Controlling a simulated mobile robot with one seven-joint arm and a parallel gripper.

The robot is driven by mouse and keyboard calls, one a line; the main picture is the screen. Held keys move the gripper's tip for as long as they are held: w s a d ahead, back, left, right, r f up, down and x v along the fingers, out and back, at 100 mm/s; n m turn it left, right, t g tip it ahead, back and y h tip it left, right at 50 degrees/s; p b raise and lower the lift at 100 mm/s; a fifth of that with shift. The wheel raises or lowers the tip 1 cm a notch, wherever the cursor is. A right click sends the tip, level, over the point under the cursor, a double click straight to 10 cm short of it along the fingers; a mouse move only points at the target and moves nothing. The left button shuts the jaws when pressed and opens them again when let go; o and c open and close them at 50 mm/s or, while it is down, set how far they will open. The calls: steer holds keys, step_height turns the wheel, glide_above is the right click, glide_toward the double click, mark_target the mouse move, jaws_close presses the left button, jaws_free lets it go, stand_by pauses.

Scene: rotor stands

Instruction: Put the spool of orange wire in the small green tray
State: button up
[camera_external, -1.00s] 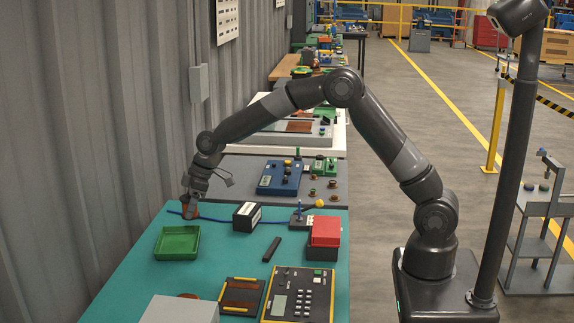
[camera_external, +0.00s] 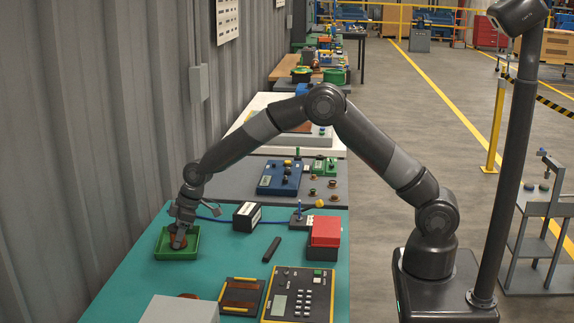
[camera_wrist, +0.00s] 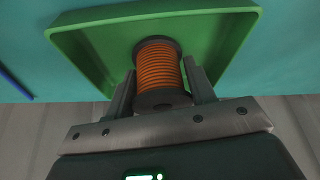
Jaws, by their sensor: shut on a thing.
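The spool of orange wire (camera_wrist: 158,66) has dark end flanges and lies between the two fingers of my gripper (camera_wrist: 160,88) in the wrist view. My gripper is shut on it. The small green tray (camera_wrist: 90,42) is behind and around the spool in that view. In the external view my gripper (camera_external: 180,243) points down inside the tray (camera_external: 162,255), with the spool (camera_external: 174,240) partly hidden by the fingers. I cannot tell whether the spool touches the tray floor.
A blue cable (camera_external: 215,219) lies behind the tray. A black-and-white box (camera_external: 247,216), a dark bar (camera_external: 272,249) and a red-topped box (camera_external: 326,233) stand to the right. A grey box (camera_external: 180,309) is at the front. Teal table top (camera_external: 225,250) is clear right of the tray.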

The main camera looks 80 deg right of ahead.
steer(key=shift+f, duration=0.1)
steer(key=o, duration=1.1)
steer(key=s+r, duration=0.7)
steer(key=r, duration=0.3)
steer(key=s+r, duration=0.7)
steer(key=r, duration=0.3)
steer(key=s+r+m+h, duration=0.15)
steer(key=s+r, duration=0.45)
steer(key=s, duration=0.6)
steer(key=s+f+m+t, duration=0.1)
steer(key=s+f+m, duration=0.1)
steer(key=s, duration=2.1)
steer(key=shift+s+m+t, duration=0.3)
steer(key=shift+m, duration=0.15)
